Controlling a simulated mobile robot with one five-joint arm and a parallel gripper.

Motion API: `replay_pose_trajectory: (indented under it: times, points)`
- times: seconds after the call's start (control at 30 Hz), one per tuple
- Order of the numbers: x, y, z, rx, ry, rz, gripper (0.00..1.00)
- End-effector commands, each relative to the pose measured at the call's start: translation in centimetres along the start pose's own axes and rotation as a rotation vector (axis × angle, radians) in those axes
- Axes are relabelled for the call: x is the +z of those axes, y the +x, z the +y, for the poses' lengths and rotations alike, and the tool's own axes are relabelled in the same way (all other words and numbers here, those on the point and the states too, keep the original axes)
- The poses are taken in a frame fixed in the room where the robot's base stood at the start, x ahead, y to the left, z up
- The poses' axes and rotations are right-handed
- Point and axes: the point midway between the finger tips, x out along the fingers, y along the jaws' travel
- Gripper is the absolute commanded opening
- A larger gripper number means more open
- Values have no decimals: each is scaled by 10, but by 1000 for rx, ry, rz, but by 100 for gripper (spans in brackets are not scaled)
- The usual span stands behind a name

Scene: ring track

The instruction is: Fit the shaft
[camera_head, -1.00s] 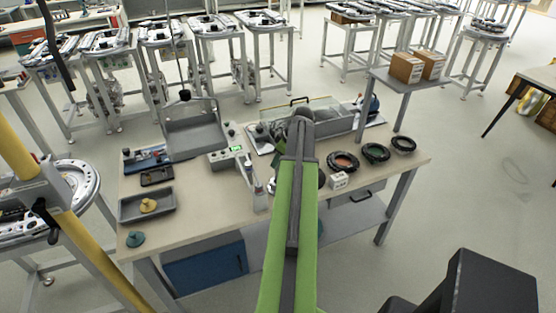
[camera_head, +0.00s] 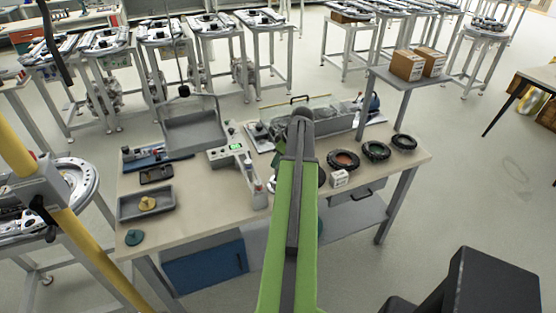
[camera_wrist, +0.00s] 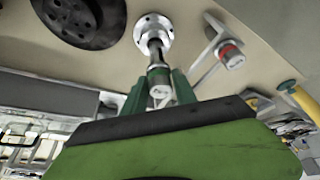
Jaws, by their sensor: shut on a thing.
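In the wrist view, my gripper (camera_wrist: 159,88) has green fingers shut on a slim shaft (camera_wrist: 156,62) with metal and dark sections. The shaft points at a round silver flange (camera_wrist: 166,27) with bolt holes, fixed on the beige bench top. Its far end overlaps the flange's centre; I cannot tell whether it is inside the bore or just in front of it. In the head view, my green arm hides the gripper, the shaft and the flange.
A dark round part (camera_wrist: 82,18) lies beside the flange. A bracket with a red-ringed piece (camera_wrist: 231,54) stands close on the other side. On the bench are a meter (camera_head: 232,152), a grey tray (camera_head: 130,212), a small white box (camera_head: 339,179) and several dark rings (camera_head: 376,151).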

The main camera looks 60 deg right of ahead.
Motion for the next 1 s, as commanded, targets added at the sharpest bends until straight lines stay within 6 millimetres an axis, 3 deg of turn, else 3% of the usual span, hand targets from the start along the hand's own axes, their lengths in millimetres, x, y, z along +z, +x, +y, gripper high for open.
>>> replay_pose_trajectory:
  times: [1.0]
  points:
    - [10,24,0,0,0,1,0]
